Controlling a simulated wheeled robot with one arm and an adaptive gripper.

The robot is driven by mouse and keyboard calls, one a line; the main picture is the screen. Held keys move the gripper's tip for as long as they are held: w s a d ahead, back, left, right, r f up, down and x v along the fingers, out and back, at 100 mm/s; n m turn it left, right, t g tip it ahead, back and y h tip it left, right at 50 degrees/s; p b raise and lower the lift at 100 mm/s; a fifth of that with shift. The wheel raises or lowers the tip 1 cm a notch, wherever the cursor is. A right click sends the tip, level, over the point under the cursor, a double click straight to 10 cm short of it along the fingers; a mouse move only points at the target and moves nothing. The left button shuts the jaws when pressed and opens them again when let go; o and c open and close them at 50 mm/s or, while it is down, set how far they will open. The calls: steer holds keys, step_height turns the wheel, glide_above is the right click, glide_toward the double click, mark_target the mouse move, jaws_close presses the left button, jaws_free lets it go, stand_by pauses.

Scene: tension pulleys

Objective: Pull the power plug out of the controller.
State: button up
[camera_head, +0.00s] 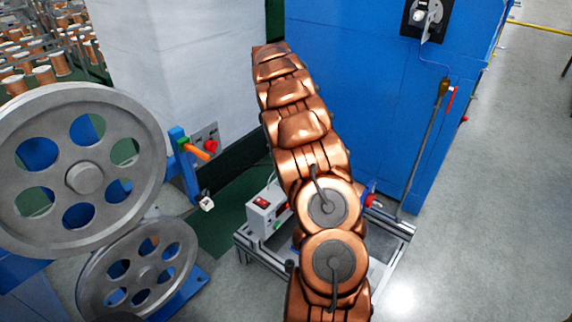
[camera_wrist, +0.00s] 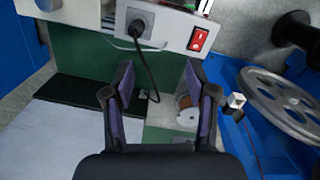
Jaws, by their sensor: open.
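The controller is a light grey box (camera_head: 266,214) on a low metal frame in the head view, with a red rocker switch on it. In the wrist view the controller (camera_wrist: 172,33) is at the top, with the red switch (camera_wrist: 199,39) at its right. The black power plug (camera_wrist: 137,27) sits in a grey socket left of the switch, its black cable hanging down. My gripper (camera_wrist: 160,76) is open and empty, its fingers below the controller's face, apart from the plug, with the cable showing between them. In the head view my arm hides the gripper, and I cannot make out the plug.
Large grey pulleys (camera_head: 84,170) stand at the left in the head view. A blue cabinet (camera_head: 385,100) stands behind my arm. The low metal frame (camera_head: 398,232) lies under the controller. Open floor (camera_head: 490,220) is at the right.

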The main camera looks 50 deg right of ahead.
steer(key=shift+n+t, duration=0.3)
steer(key=shift+n, duration=0.3)
steer(key=d+f+b, duration=0.1)
steer(key=f, duration=0.1)
steer(key=d+f+b, duration=0.1)
steer(key=d+f, duration=0.1)
steer(key=f, duration=0.1)
steer(key=d+f+b, duration=0.1)
steer(key=d+f, duration=0.1)
steer(key=f, duration=0.1)
steer(key=shift+w+f, duration=0.2)
steer(key=shift+w, duration=0.2)
steer(key=shift+f+b, duration=1)
steer(key=shift+f, duration=2.8)
jaws_close()
